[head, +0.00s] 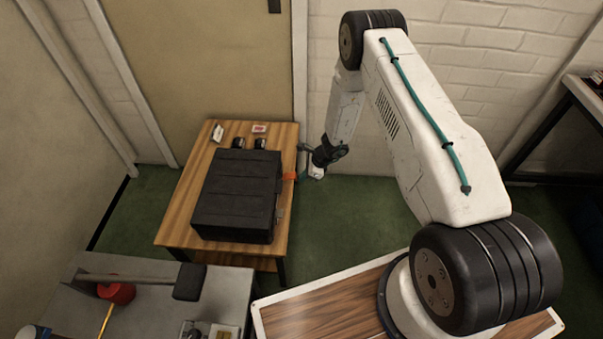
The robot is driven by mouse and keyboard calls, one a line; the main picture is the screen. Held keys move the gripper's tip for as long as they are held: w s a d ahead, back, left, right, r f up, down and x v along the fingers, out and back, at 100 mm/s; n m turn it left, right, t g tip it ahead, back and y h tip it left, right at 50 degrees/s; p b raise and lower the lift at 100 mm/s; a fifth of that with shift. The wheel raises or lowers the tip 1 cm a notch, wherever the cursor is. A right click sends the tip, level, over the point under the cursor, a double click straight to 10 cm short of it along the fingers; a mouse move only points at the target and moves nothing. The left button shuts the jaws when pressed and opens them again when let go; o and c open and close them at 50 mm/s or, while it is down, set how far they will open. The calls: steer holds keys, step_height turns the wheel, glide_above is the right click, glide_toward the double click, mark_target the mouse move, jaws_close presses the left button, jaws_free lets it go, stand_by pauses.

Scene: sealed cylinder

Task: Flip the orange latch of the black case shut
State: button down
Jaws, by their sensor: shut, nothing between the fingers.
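The black case (237,190) lies closed on a wooden table (174,226), left of the middle in the head view. Its orange latch (289,176) is on the right side of the case, towards the far end, and sticks out to the right. A second, greyish catch (280,213) sits nearer on the same side. My gripper (301,174) is shut and empty, just right of the orange latch. Whether its fingertips touch the latch I cannot tell.
Two dark cylinders (260,143) and small cards (217,132) stand or lie behind the case. A grey bench (222,292) with a hammer-like tool (130,280) and a red object (117,293) is at the lower left. Green floor (350,220) is clear right of the table.

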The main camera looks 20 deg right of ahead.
steer(key=s+d+r, duration=0.3)
steer(key=d+r, duration=0.2)
steer(key=d, duration=0.2)
steer(key=shift+d, duration=0.25)
steer(key=shift+r, duration=0.1)
